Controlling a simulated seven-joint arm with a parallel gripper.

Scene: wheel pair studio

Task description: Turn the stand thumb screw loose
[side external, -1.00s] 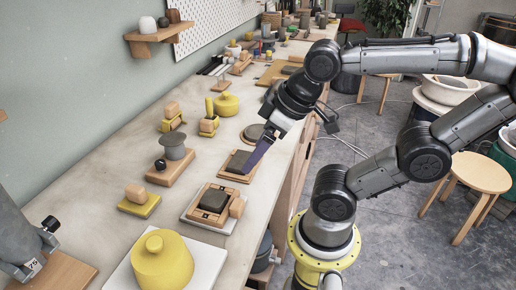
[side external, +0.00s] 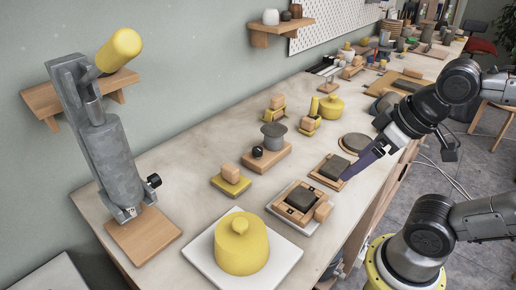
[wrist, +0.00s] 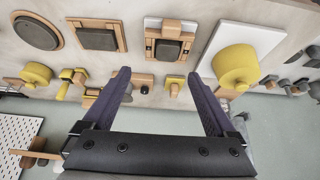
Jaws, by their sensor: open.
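A grey metal stand (side external: 105,150) with a yellow-capped lever (side external: 118,50) stands on a wooden base (side external: 145,238) at the left of the bench in the side view. Its thumb screw (side external: 153,181), a small black knob, sticks out on the right side, low on the cylinder. My gripper (side external: 355,168) is far to the right of it, tilted down over a dark pad on a wooden block (side external: 330,168). In the wrist view my gripper (wrist: 157,82) has its two purple fingers wide apart with nothing between them. I cannot make out the thumb screw clearly there.
A yellow lidded pot (side external: 241,245) on a white board (side external: 285,262) stands between the stand and my gripper. A wooden frame with a dark block (side external: 300,200), a grey-topped piece (side external: 273,135) and yellow-and-wood pieces (side external: 230,180) crowd the bench. A shelf (side external: 75,100) hangs behind the stand.

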